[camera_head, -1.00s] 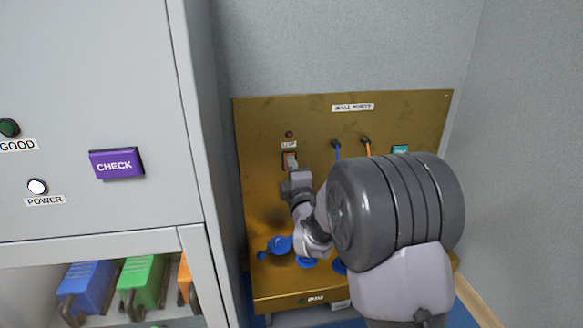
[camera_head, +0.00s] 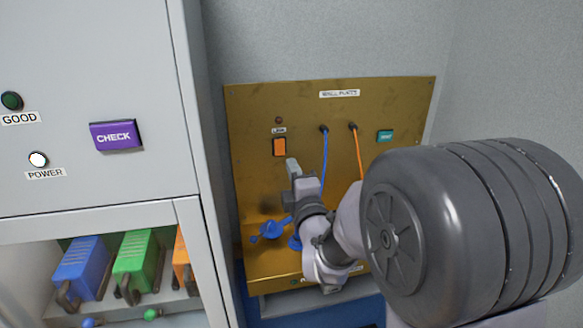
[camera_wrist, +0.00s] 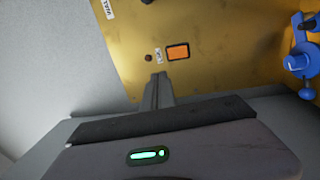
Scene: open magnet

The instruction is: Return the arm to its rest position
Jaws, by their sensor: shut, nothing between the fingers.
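My gripper (camera_head: 293,170) is shut and empty in front of the brass wall panel (camera_head: 250,110), just below an orange rocker switch (camera_head: 279,147). In the wrist view my closed fingers (camera_wrist: 158,82) point toward the panel, and the orange switch (camera_wrist: 178,52) shows just beyond them. The fingertips look apart from the switch. My arm bends from the lower right, and its large dark joint covers the lower right of the head view.
Blue and orange cables (camera_head: 357,150) plug into the panel near a teal button (camera_head: 384,136). Blue valve handles (camera_head: 270,230) sit low on it. A grey cabinet (camera_head: 90,60) with a purple CHECK button (camera_head: 116,136) and coloured modules (camera_head: 138,258) stands left. A grey wall is at right.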

